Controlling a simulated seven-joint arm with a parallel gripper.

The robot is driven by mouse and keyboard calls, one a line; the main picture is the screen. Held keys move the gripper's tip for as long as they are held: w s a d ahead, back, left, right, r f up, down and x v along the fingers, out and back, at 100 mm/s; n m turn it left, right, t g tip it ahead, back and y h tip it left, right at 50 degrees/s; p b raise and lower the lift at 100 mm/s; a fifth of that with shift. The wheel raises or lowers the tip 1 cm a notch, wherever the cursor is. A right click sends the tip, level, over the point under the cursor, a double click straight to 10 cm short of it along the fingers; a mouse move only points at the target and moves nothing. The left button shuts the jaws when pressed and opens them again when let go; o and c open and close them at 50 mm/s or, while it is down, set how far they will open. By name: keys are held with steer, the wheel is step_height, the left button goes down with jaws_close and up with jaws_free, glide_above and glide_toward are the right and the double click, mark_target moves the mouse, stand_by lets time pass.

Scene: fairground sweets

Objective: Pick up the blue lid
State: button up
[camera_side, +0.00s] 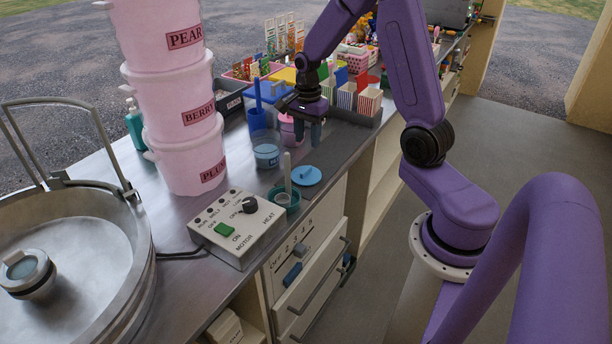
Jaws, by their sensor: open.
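The blue lid (307,176) is a small round disc with a knob on top. It lies flat near the front edge of the metal counter, right of a green cup. My gripper (308,140) hangs above the counter, pointing down, behind and above the lid and apart from it. Its fingers are open, and I see nothing between them. A pink tub (288,130) stands just behind and left of the fingers; I cannot tell the exact gap.
A green cup (284,198) with an upright stick stands close left of the lid. A clear blue tub (266,155) stands behind it. A control box (237,226) and stacked pink buckets (186,120) are further left. A tray of striped boxes (347,97) lies behind.

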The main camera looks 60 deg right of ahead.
mark_target(306, 169)
steer(key=shift+w+a+f, duration=0.1)
steer(key=shift+w+f, duration=0.05)
steer(key=shift+f, duration=4.85)
jaws_close()
